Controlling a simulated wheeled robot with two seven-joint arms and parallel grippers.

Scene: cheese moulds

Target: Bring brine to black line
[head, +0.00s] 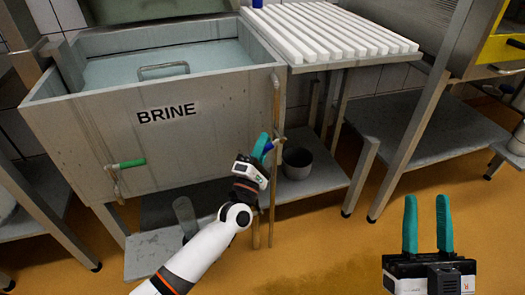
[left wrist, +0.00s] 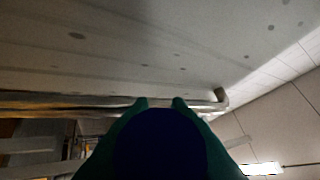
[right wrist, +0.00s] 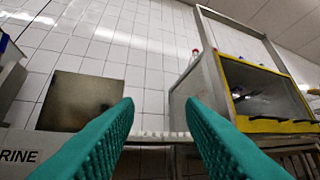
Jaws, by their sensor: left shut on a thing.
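The grey brine vat (head: 85,140), lettered BRINE, stands at the left with pale blue liquid (head: 170,70) in it. I cannot make out a black line. A green-handled valve (head: 127,164) is low on its front. A pipe (head: 276,100) runs down its right corner, with a blue handle (head: 261,144) there. My left gripper (head: 266,150) is shut on this blue handle, which fills the space between its fingers in the left wrist view (left wrist: 160,145). My right gripper (head: 427,205) is open and empty over the floor; its fingers also show in the right wrist view (right wrist: 160,115).
A table with white slats (head: 320,32) adjoins the vat's right side. A grey bucket (head: 298,163) stands on the low shelf beneath. A metal bench (head: 425,125) stands farther right. The orange floor (head: 330,235) in front is clear. A loop handle (head: 163,70) shows in the vat.

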